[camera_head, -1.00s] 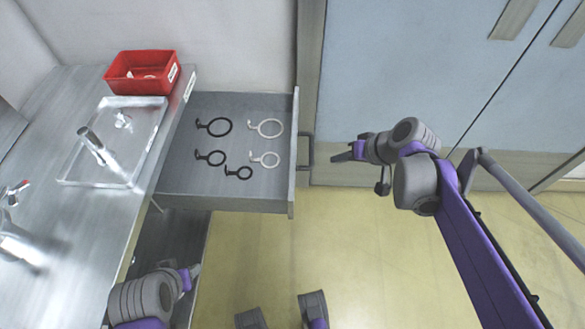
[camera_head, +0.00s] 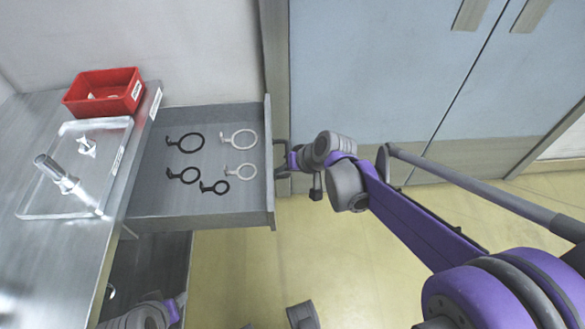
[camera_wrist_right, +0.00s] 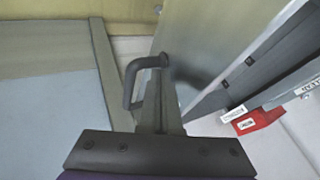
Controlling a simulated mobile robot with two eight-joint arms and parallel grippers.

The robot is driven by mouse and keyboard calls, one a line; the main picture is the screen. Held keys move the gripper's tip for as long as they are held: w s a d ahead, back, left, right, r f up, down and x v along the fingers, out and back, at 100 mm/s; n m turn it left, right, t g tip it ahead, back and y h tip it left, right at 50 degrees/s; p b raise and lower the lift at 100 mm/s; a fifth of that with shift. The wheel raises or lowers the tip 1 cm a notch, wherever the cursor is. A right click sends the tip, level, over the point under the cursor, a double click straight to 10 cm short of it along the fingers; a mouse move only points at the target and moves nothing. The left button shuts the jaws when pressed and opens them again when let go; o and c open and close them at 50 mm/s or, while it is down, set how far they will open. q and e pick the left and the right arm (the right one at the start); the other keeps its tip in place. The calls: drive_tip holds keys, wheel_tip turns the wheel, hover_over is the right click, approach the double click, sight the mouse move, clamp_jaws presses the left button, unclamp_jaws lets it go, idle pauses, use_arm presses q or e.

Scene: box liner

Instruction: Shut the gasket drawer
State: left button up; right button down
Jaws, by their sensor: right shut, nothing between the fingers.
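The gasket drawer (camera_head: 200,206) stands pulled out from the metal bench in the head view, with several black and white ring gaskets (camera_head: 187,143) lying in it. Its dark handle (camera_head: 281,150) is on the front face and also shows in the right wrist view (camera_wrist_right: 128,84). My right gripper (camera_head: 283,168) is shut and empty, at the drawer front by the handle. In the right wrist view its fingers (camera_wrist_right: 162,100) are beside the handle; I cannot tell if they touch the front. My left gripper (camera_head: 180,303) is low at the left, its fingertips too small to judge.
A red bin (camera_head: 104,92) and a clear tray (camera_head: 75,165) with metal parts are on the bench (camera_head: 25,120). Blue cabinet doors (camera_head: 400,70) stand behind my right arm. The yellow floor (camera_head: 350,260) in front of the drawer is open.

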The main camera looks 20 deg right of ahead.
drive_tip(key=shift+a, duration=0.15)
drive_tip(key=w+a, duration=0.3)
drive_tip(key=a, duration=0.8)
drive_tip(key=w+a+p, duration=0.1)
drive_tip(key=w+a, duration=0.3)
drive_tip(key=a, duration=0.7)
drive_tip(key=w+a+p, duration=0.1)
drive_tip(key=w+a, duration=0.2)
drive_tip(key=a, duration=0.8)
drive_tip(key=shift+w, duration=0.4)
drive_tip(key=shift+w+a, duration=0.2)
drive_tip(key=shift+a, duration=0.4)
use_arm(q)
wheel_tip(320, 180, up, 2)
drive_tip(key=shift+d+r, duration=0.1)
drive_tip(key=shift+r, duration=0.1)
use_arm(e)
drive_tip(key=shift+a+r, duration=0.1)
